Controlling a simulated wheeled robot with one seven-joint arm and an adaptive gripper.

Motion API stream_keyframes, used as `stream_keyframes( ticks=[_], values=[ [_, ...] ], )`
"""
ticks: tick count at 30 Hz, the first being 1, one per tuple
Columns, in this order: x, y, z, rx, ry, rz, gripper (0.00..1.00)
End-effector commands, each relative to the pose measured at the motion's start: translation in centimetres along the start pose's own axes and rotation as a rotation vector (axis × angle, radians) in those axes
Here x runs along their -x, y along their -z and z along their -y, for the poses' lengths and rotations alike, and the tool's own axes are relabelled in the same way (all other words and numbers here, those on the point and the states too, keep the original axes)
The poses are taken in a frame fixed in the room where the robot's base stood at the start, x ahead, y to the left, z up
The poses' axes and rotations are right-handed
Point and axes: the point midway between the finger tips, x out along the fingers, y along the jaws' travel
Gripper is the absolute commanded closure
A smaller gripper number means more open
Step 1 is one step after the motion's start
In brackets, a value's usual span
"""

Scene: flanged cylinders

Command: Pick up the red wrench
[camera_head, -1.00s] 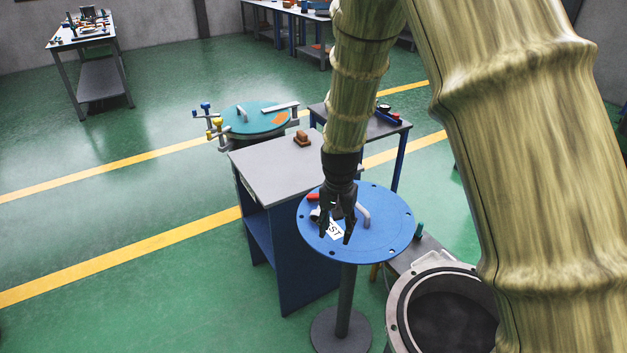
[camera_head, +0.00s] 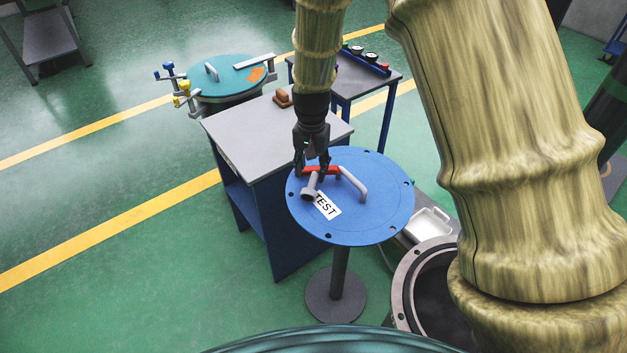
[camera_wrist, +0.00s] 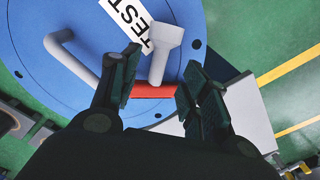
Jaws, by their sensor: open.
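The red wrench lies on the round blue lid (camera_head: 375,215), with its red handle (camera_head: 330,169) near the lid's far edge and a grey head (camera_head: 308,193) beside the white TEST label (camera_head: 327,205). My gripper (camera_head: 312,172) points down at the handle, its fingers apart. In the wrist view the red handle (camera_wrist: 153,91) runs across between the two open fingers (camera_wrist: 160,70), and the grey head (camera_wrist: 165,52) extends away from it. My fingers hide part of the handle. I cannot tell whether they touch it.
A grey curved lid handle (camera_head: 353,184) rises just right of the wrench. An open round vessel (camera_head: 420,285) is at lower right.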

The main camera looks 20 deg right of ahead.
Motion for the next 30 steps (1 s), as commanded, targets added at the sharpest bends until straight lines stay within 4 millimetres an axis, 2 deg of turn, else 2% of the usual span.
stream_keyframes(
  ticks=[8,21,30],
  values=[
    [-1.4,0.2,-0.1,-0.001,-0.002,0.003,0.54],
    [-5.7,0.2,-0.4,-0.001,-0.003,0.004,0.54],
    [-6.2,0.2,-0.4,-0.001,-0.002,0.003,0.54]
  ],
)
